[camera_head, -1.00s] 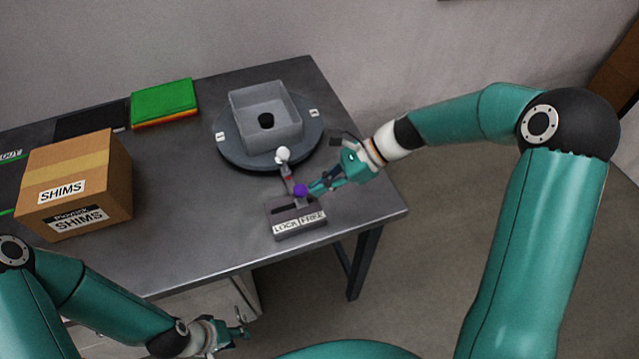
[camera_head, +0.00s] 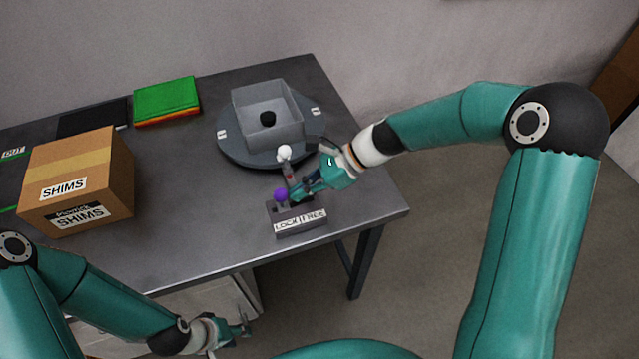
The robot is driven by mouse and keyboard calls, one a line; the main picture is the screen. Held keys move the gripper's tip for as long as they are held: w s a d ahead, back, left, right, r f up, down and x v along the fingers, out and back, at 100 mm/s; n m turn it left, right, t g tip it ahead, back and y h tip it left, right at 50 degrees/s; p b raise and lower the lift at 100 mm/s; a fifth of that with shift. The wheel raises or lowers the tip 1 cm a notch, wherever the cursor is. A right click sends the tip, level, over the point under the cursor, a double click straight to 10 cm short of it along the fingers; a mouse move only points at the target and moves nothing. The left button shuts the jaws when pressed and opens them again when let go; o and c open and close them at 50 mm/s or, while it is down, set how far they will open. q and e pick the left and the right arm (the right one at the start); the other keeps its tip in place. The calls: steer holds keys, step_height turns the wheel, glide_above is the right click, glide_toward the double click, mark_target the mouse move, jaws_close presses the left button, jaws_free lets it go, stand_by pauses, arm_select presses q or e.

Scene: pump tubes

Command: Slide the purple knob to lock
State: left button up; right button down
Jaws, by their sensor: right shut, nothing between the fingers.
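The purple knob (camera_head: 281,195) stands over the left part of the slot in the grey lock block (camera_head: 301,228), on the side of the label that reads LOCK; the FREE label is to the right. My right gripper (camera_head: 293,197) is shut and empty, just to the right of the knob, with its fingertips close against it; I cannot tell whether they touch. My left gripper (camera_head: 243,328) hangs low in front of the table, far from the knob; its fingers look apart.
A round turntable (camera_head: 228,149) with a grey square box (camera_head: 268,100) stands behind the block. A white ball-topped lever (camera_head: 284,153) rises between them. A cardboard SHIMS box (camera_head: 100,165) and green sheets (camera_head: 166,101) are at left. The table's front middle is clear.

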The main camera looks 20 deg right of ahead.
steer(key=shift+s+d+f, duration=0.1)
steer(key=shift+d, duration=0.1)
steer(key=d, duration=0.4)
steer(key=shift+s+d, duration=0.2)
steer(key=shift+d, duration=0.15)
steer(key=v, duration=0.8)
steer(key=shift+r, duration=0.3)
steer(key=shift+s+d, duration=0.1)
steer(key=shift+d, duration=0.05)
